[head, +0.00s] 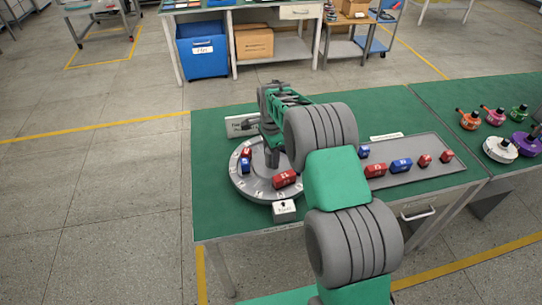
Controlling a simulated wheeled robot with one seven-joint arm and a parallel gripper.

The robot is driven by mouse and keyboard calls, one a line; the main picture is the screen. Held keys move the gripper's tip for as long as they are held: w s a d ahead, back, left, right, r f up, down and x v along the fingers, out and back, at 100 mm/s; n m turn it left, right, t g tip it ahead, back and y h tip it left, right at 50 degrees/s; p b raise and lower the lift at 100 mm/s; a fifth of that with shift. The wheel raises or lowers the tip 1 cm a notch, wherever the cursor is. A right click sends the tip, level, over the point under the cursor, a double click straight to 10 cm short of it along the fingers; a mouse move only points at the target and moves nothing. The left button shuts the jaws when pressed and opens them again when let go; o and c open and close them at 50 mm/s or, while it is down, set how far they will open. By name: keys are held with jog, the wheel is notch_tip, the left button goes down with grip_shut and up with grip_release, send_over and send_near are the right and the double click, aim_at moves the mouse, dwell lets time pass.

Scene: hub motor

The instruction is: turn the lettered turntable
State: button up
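The lettered turntable (252,182) is a round grey disc on the green bench, with small white letter marks around its rim. A red block (286,179) lies on its front right part. A small red block (246,152) and a blue block (245,165) are at its left. My gripper (273,158) points down over the back middle of the disc. Its fingers are dark and small in the view, and I cannot tell whether they are apart or touch anything. My arm hides the right part of the disc.
A white tag (284,210) stands at the turntable's front edge, and a sign (241,126) stands behind it. A grey tray (428,148) with several red and blue blocks lies to the right. Motor-like parts (500,149) stand on the far right bench. The bench's front left is clear.

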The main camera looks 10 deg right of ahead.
grip_shut()
dwell(0.3)
dwell(0.3)
